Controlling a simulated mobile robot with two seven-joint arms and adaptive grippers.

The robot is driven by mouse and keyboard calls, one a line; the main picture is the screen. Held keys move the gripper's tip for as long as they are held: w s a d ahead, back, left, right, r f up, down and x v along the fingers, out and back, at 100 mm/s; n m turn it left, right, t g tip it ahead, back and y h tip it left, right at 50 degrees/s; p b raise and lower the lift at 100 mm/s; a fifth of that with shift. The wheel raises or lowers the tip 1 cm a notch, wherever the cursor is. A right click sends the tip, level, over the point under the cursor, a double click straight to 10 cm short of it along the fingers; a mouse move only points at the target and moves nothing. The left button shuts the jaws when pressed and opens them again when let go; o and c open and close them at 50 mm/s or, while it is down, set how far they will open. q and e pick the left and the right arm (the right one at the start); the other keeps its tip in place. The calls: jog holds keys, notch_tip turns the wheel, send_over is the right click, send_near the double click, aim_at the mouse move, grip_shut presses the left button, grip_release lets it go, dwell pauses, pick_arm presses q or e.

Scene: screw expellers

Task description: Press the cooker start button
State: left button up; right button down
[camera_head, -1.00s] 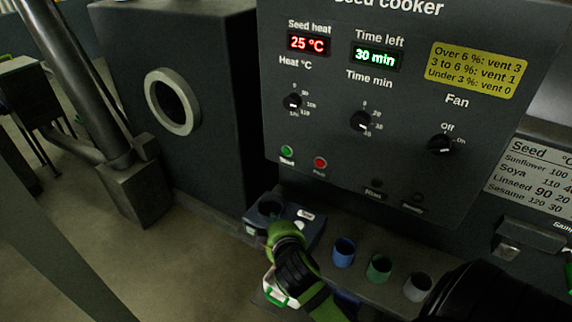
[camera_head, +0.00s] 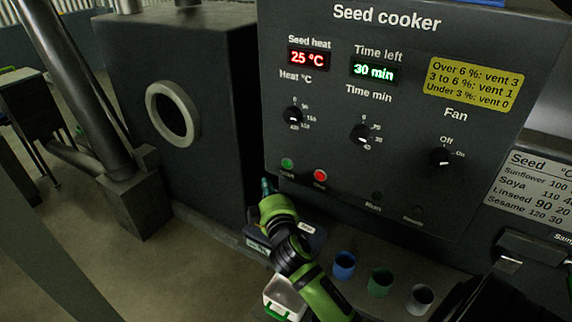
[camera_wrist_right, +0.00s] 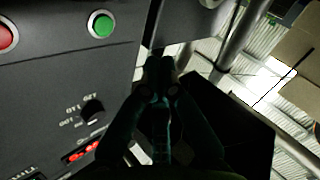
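The seed cooker panel (camera_head: 335,130) faces me, with a green button (camera_head: 287,163) at its lower left and a red button (camera_head: 320,176) beside it. The small labels under them are too blurred to read surely. My right gripper (camera_head: 267,186) has its fingertips just left of and below the green button, apart from it in the picture. In the wrist view the fingers (camera_wrist_right: 160,64) are together and empty, by the panel's side edge. The green button (camera_wrist_right: 102,25) is up and left of them there, with the red button (camera_wrist_right: 5,37) farther left. My left gripper is not in view.
The displays read 25 °C (camera_head: 309,59) and 30 min (camera_head: 375,71). Knobs (camera_head: 292,115) sit above the buttons. Blue (camera_head: 344,265), green (camera_head: 380,282) and grey (camera_head: 420,299) cups stand on the ledge below, near a white-and-green box (camera_head: 284,298).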

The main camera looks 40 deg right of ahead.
aim_at(287, 164)
jog(key=shift+w+d, duration=0.4)
jog(key=shift+d, duration=0.6)
jog(key=shift+w+d, duration=0.45)
jog(key=shift+d, duration=0.55)
jog(key=shift+w+d, duration=0.4)
jog(key=shift+d, duration=0.6)
jog(key=shift+d, duration=0.1)
jog(key=shift+w+d, duration=0.15)
jog(key=shift+d, duration=0.15)
jog(key=shift+w+d, duration=0.15)
jog(key=shift+d, duration=0.25)
jog(key=shift+a+r, duration=0.1)
jog(key=shift+s+a+p, duration=0.35)
jog(key=shift+a, duration=0.35)
